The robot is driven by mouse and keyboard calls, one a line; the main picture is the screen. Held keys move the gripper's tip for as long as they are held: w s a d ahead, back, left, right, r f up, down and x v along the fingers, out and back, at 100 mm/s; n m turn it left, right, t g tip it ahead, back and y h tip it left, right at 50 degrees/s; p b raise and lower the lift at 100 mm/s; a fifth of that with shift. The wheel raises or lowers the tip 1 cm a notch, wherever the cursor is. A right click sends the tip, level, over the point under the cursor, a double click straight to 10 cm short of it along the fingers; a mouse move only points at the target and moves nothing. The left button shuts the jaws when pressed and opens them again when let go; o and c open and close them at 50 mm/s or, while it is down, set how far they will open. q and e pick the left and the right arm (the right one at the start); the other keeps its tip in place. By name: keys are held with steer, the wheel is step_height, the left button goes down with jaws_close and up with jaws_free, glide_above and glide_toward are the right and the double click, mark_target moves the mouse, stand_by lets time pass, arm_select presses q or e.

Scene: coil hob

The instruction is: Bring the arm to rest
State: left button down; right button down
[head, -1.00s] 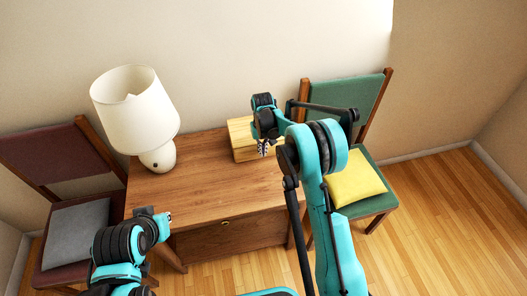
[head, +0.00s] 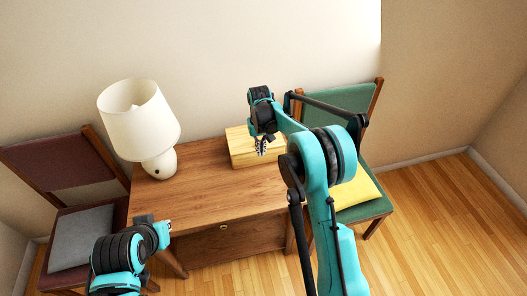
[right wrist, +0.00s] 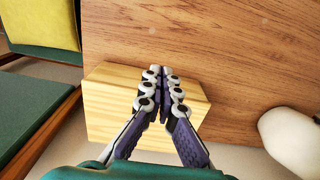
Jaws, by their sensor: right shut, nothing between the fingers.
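My right gripper (head: 262,147) is over the wooden table, in front of the pale wooden box as the head view shows it. In the right wrist view its fingers (right wrist: 160,78) are together, with nothing between them. They overlap the box (right wrist: 103,100) in that picture; I cannot tell the height gap. The box also shows in the head view (head: 240,150), at the back right of the tabletop. My left arm is at the lower left of the head view, and its fingers do not show.
A white lamp (head: 140,128) stands at the left of the table (head: 200,190). A dark red chair (head: 60,170) with a grey cushion (head: 80,238) is at the left. A green chair (head: 345,98) with a yellow cushion (head: 357,191) is at the right. The floor at the right is clear.

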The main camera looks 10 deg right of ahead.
steer(key=shift+w+r, duration=0.1)
steer(key=shift+r, duration=0.1)
steer(key=s+d+r+t, duration=0.2)
steer(key=s+r+t, duration=0.1)
steer(key=s+r, duration=1.1)
steer(key=s+d+f+t, duration=0.1)
steer(key=s+t, duration=0.3)
steer(key=s, duration=1.4)
steer(key=shift+d+m, duration=0.25)
steer(key=shift+m, duration=0.05)
steer(key=shift+f, duration=0.1)
